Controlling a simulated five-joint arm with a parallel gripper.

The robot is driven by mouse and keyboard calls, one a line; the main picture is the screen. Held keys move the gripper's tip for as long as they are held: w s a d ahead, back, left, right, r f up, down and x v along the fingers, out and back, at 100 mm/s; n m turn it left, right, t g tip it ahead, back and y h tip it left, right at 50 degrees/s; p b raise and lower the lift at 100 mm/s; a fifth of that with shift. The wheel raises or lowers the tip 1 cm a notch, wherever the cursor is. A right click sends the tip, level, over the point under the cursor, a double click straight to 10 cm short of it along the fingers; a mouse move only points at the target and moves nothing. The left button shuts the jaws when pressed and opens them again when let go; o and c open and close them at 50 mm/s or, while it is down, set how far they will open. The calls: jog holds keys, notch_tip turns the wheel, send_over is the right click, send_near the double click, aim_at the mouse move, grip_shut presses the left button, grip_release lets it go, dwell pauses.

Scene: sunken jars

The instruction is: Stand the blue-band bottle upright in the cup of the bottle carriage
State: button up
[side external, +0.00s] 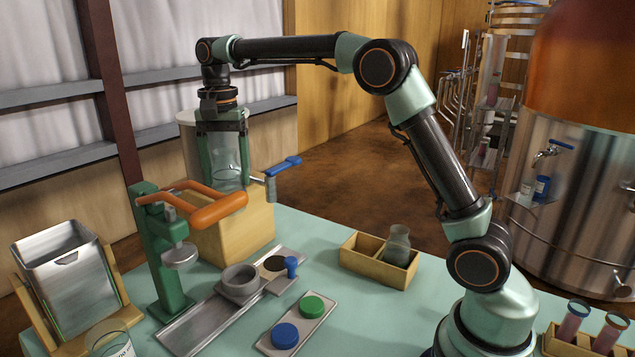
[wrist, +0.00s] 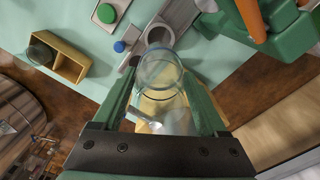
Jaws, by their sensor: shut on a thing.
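My gripper (side external: 222,172) points down with its two green fingers closed on a clear glass bottle (side external: 227,158), at the left back of the table. In the wrist view the bottle (wrist: 160,72) sits between the fingers; I cannot make out a blue band on it. It looks upright, above or at a wooden block (side external: 235,228); I cannot tell whether it touches. The bottle carriage has a grey round cup (side external: 240,288) on a metal track (side external: 190,330), in front of the block. The cup looks empty, and it also shows in the wrist view (wrist: 160,34).
A blue-handled tap (side external: 283,166) is beside the bottle. A wooden crate (side external: 352,263) holds another glass bottle (side external: 398,246). Green (side external: 311,306) and blue (side external: 285,334) caps lie on a plate.

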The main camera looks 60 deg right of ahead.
notch_tip(320, 180, down, 18)
jog(key=shift+f, duration=0.2)
dwell(0.5)
jog(key=shift+f, duration=0.4)
dwell(0.5)
jog(key=o, duration=1.4)
jog(key=shift+o, duration=0.2)
notch_tip(320, 180, up, 18)
jog(key=shift+f, duration=0.15)
jog(key=shift+r, duration=0.2)
